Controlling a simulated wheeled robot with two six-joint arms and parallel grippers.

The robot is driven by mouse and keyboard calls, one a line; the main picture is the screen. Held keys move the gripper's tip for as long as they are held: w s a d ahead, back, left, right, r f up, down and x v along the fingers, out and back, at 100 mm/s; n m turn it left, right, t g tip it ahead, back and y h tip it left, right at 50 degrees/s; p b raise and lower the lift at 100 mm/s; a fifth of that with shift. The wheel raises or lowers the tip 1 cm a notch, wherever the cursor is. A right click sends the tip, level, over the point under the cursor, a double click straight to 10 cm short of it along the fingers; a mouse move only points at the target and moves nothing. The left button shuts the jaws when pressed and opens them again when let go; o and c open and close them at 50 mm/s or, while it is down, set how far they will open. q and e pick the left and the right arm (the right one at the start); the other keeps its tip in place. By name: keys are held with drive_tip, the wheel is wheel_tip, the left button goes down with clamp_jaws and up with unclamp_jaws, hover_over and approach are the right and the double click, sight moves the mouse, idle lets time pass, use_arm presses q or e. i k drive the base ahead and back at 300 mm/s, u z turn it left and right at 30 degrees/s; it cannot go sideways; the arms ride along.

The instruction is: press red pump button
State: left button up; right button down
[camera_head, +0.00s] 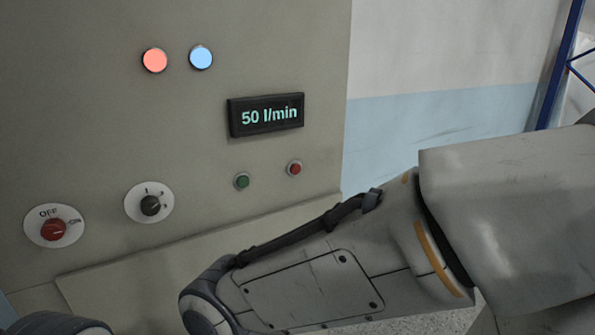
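A small red push button (295,168) sits on the grey-beige control panel (120,110), below the right end of the display. A small green button (242,181) is to its left and slightly lower. My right arm comes in from the right and crosses the lower part of the picture, below and apart from the buttons. Its gripper is outside the picture. A dark rounded piece shows at the lower left edge, too little to identify. Neither gripper can be seen.
A black display (266,115) reads "50 l/min". Above left are a lit red lamp (155,60) and a lit blue lamp (201,57). A red OFF rotary switch (54,229) and a black selector knob (150,205) are at the lower left. A blue post (556,70) stands far right.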

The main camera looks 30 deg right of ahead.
sight(296, 169)
drive_tip(key=k, duration=0.5)
drive_tip(key=u, duration=1.05)
drive_tip(key=i, duration=0.75)
drive_tip(key=z, duration=1.65)
